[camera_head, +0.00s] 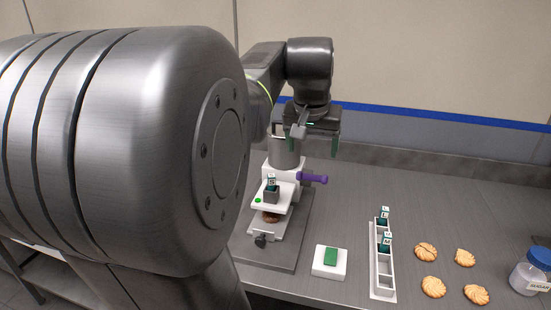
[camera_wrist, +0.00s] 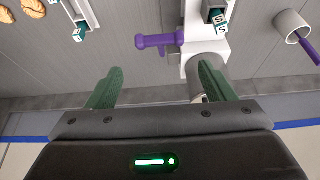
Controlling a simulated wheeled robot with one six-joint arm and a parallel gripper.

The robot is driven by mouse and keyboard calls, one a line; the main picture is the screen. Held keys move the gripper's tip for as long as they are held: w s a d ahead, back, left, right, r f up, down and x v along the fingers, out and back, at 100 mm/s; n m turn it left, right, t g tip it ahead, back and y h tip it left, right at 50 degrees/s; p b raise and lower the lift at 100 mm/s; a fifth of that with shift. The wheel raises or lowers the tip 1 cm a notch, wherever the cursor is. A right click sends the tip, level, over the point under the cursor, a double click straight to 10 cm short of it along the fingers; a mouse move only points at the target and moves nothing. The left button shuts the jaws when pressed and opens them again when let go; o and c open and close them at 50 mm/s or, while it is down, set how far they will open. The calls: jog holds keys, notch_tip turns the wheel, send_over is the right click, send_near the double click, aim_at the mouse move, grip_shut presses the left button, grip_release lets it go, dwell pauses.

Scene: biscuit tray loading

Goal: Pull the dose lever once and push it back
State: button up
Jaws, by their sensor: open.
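The dose lever is a purple handle (camera_head: 313,178) that sticks out to the right from the white dosing machine (camera_head: 270,163). The lever also shows in the wrist view (camera_wrist: 158,41), lying roughly crosswise with a short stub. My gripper (camera_head: 312,147) is above and behind the lever, with its green fingers pointing down. It is open and empty. In the wrist view the lever lies ahead of the gap between the fingers (camera_wrist: 160,72), apart from both. The machine's grey cylinder (camera_head: 286,151) stands close to one finger; I cannot tell whether they touch.
A white box with a green button (camera_head: 330,257), a white rack (camera_head: 383,285), several biscuits (camera_head: 427,252) and a sugar jar (camera_head: 530,273) stand rightward. A white cup (camera_wrist: 291,24) holds a purple stick.

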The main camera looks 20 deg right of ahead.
aim_at(312, 180)
jog(key=x, duration=1.3)
jog(key=shift+d+f, duration=0.1)
jog(key=shift+f, duration=0.3)
